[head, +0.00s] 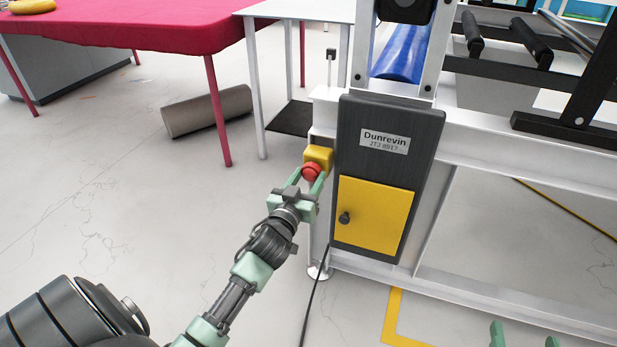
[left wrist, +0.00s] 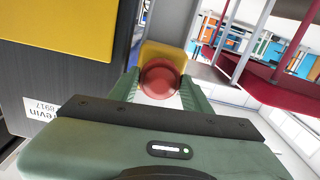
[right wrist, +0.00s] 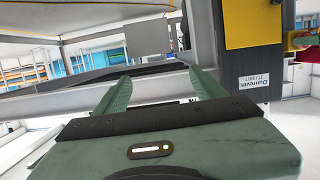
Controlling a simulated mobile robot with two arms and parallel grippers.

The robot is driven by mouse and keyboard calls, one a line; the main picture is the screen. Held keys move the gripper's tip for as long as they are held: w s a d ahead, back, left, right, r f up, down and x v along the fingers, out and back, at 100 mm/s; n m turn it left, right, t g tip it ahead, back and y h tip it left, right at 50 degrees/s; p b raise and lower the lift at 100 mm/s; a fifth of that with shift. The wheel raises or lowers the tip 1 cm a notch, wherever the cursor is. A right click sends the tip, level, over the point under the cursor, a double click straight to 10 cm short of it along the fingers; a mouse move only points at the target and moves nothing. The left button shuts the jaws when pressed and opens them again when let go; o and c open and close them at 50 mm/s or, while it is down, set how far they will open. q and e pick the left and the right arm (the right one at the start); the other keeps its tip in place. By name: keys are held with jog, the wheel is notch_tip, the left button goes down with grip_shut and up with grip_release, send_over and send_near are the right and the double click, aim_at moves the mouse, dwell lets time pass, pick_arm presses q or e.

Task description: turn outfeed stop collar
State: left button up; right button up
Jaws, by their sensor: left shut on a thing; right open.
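A red round knob (head: 311,172) sits on a small yellow box (head: 319,156) at the left side of the machine's dark cabinet (head: 354,130). My left gripper (head: 308,180) has its fingers on both sides of the red knob and is shut on it. The left wrist view shows the red knob (left wrist: 160,79) between the green fingers, with the yellow box (left wrist: 165,53) behind it. My right gripper (head: 524,335) shows only its fingertips at the bottom edge of the head view. In the right wrist view the right gripper (right wrist: 160,82) is open and empty.
The cabinet has a yellow door (head: 374,218) with a black knob. A white machine frame (head: 480,290) runs right. A black cable (head: 315,300) hangs to the floor.

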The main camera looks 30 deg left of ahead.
pick_arm(q)
jog(key=m+p, duration=0.2)
jog(key=m, duration=0.2)
jog(key=shift+m, duration=0.4)
jog(key=shift+m+p, duration=0.3)
jog(key=shift+m, duration=0.1)
pick_arm(e)
jog(key=s+d+f+g+h, duration=0.2)
jog(key=s+d+f+g, duration=0.1)
jog(key=s+f+g, duration=0.4)
jog(key=shift+s+d+f, duration=0.4)
jog(key=shift+s+f, duration=0.45)
jog(key=shift+f, duration=0.65)
pick_arm(q)
jog(key=o, duration=1.4)
jog(key=shift+c, duration=0.2)
jog(key=shift+s, duration=0.15)
jog(key=shift+s+d, duration=0.1)
jog(key=shift+s, duration=0.25)
jog(key=p+v, duration=0.1)
jog(key=v, duration=0.6)
pick_arm(e)
jog(key=s+d+f+g+h, duration=0.1)
jog(key=s+d+f+g, duration=0.1)
jog(key=s, duration=0.4)
jog(key=shift+s+f+m+g, duration=0.15)
jog(key=shift+m+g, duration=0.15)
jog(key=shift+g, duration=0.5)
